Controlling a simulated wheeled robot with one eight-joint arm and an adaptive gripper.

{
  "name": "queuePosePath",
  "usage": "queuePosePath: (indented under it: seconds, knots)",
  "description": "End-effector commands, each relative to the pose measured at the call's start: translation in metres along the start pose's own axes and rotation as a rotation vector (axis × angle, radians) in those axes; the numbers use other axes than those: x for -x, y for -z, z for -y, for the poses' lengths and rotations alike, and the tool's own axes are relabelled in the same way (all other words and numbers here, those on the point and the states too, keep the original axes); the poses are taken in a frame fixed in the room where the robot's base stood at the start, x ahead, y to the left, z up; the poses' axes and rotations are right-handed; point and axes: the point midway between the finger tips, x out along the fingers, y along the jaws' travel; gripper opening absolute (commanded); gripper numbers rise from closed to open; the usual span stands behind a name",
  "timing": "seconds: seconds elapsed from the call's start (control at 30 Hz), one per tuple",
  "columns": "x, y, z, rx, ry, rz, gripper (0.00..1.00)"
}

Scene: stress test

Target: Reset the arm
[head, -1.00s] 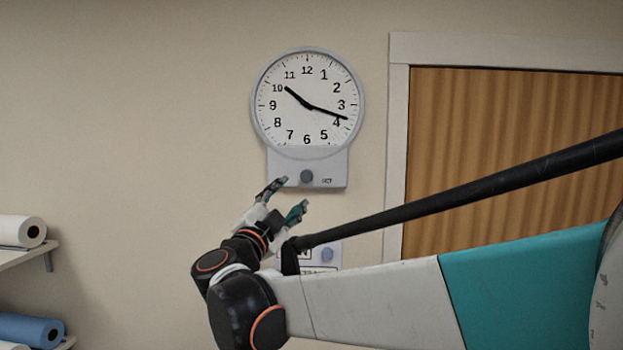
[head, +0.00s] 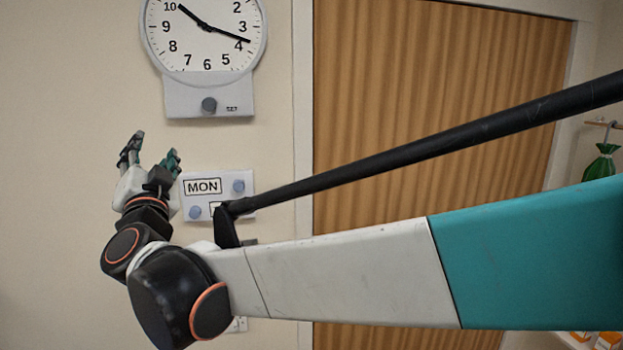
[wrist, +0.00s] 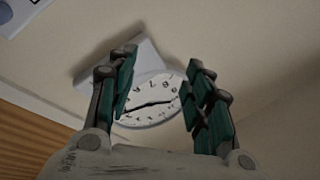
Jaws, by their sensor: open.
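My gripper (head: 150,152) is open and empty, raised in front of the wall at the left in the head view. Its fingers point up, below and to the left of the wall clock's grey base. In the wrist view the gripper (wrist: 158,95) shows two spread green-padded fingers with nothing between them but the distant clock. The wall clock (head: 205,55) has a round white face and a grey base with a dark knob (head: 209,105). It also shows upside down in the wrist view (wrist: 150,118). My forearm spans the head view from the lower left to the right.
A panel (head: 245,183) reading MON with blue knobs is on the wall right of my gripper, partly hidden by my arm. A brown slatted door or shutter (head: 420,65) in a white frame stands behind my arm. A green bag (head: 601,165) hangs from a hook at the far right.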

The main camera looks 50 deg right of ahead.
Motion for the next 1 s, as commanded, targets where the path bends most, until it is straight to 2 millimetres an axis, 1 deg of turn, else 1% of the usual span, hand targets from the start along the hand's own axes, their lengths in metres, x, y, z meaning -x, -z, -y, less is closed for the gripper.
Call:
queuePosePath:
  seconds: [0.03,0.17,0.2,0.27,0.3,0.37,0.4,0.47,0.5,0.57,0.6,0.67,0.7,0.73,0.8,0.9,1.0]
  knots:
    - [0.020,-0.025,-0.010,0.026,0.052,0.063,0.47]
    - [0.063,-0.078,-0.018,0.109,0.171,0.257,0.47]
    - [0.079,-0.096,-0.024,0.139,0.199,0.320,0.47]
    - [0.105,-0.123,-0.036,0.184,0.233,0.418,0.47]
    - [0.123,-0.140,-0.046,0.216,0.249,0.483,0.47]
    - [0.150,-0.166,-0.064,0.265,0.264,0.581,0.47]
    - [0.169,-0.181,-0.078,0.297,0.269,0.643,0.47]
    - [0.196,-0.203,-0.100,0.344,0.268,0.734,0.47]
    - [0.213,-0.216,-0.115,0.375,0.262,0.792,0.47]
    - [0.241,-0.234,-0.141,0.421,0.247,0.877,0.47]
    - [0.259,-0.245,-0.159,0.452,0.233,0.933,0.47]
    - [0.286,-0.260,-0.186,0.498,0.206,1.014,0.47]
    - [0.304,-0.268,-0.205,0.527,0.184,1.066,0.47]
    - [0.317,-0.273,-0.219,0.549,0.166,1.103,0.47]
    - [0.345,-0.283,-0.251,0.596,0.121,1.183,0.47]
    - [0.379,-0.291,-0.288,0.651,0.057,1.276,0.47]
    - [0.402,-0.294,-0.313,0.689,0.006,1.338,0.47]
